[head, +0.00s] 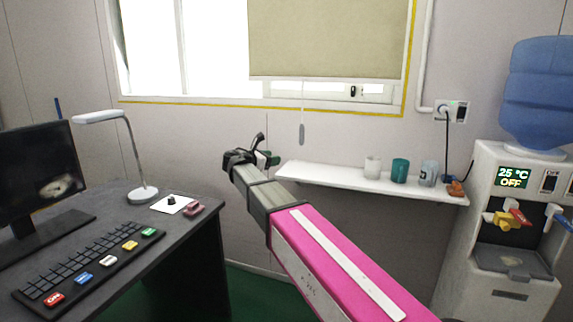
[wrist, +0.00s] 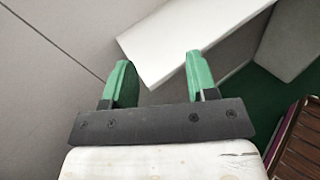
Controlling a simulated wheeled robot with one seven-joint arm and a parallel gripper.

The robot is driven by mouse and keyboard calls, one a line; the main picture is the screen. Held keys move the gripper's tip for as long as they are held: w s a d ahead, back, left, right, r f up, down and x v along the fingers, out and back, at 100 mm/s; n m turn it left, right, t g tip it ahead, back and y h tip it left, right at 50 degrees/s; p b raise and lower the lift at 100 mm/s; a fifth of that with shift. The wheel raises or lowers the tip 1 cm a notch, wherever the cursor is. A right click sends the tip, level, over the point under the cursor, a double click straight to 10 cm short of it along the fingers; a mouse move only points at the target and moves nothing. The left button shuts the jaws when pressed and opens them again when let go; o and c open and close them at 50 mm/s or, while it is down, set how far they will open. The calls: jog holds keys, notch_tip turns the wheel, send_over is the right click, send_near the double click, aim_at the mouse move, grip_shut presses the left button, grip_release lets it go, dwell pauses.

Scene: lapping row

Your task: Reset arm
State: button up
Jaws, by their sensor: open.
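My arm, pink and grey, reaches from the bottom right up to the middle of the head view. My gripper (head: 268,158) is at its end, in front of the wall and just left of the white shelf's left end. In the wrist view my gripper (wrist: 158,78) shows two green fingers set well apart, with nothing between them. The white shelf (head: 330,179) also shows past the fingers in the wrist view (wrist: 175,38). I cannot tell the exact gap between fingers and shelf.
A white cup (head: 373,167), a teal cup (head: 399,170) and a clear glass (head: 428,173) stand on the shelf. At left is a dark desk (head: 185,222) with a monitor (head: 38,172), keyboard (head: 88,262) and lamp (head: 133,150). A water dispenser (head: 515,200) stands at right.

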jog(key=s+d+f+m+g+y, duration=0.25)
jog(key=s+d+f+m, duration=0.2)
jog(key=d+f, duration=0.55)
jog(key=s+d+f+m+g+y, duration=0.2)
jog(key=s+d+f+m+g, duration=0.4)
jog(key=f, duration=0.6)
jog(key=s+d+f+m+g+y, duration=0.1)
jog(key=s+d+f+m+y, duration=0.3)
jog(key=s+f+m, duration=0.3)
jog(key=s+d+f+m+g+y, duration=0.1)
jog(key=s+d+f+m+y, duration=0.3)
jog(key=s+f+m, duration=0.3)
jog(key=shift+s+d+f, duration=0.6)
jog(key=shift+s+f, duration=0.1)
jog(key=shift+s, duration=0.5)
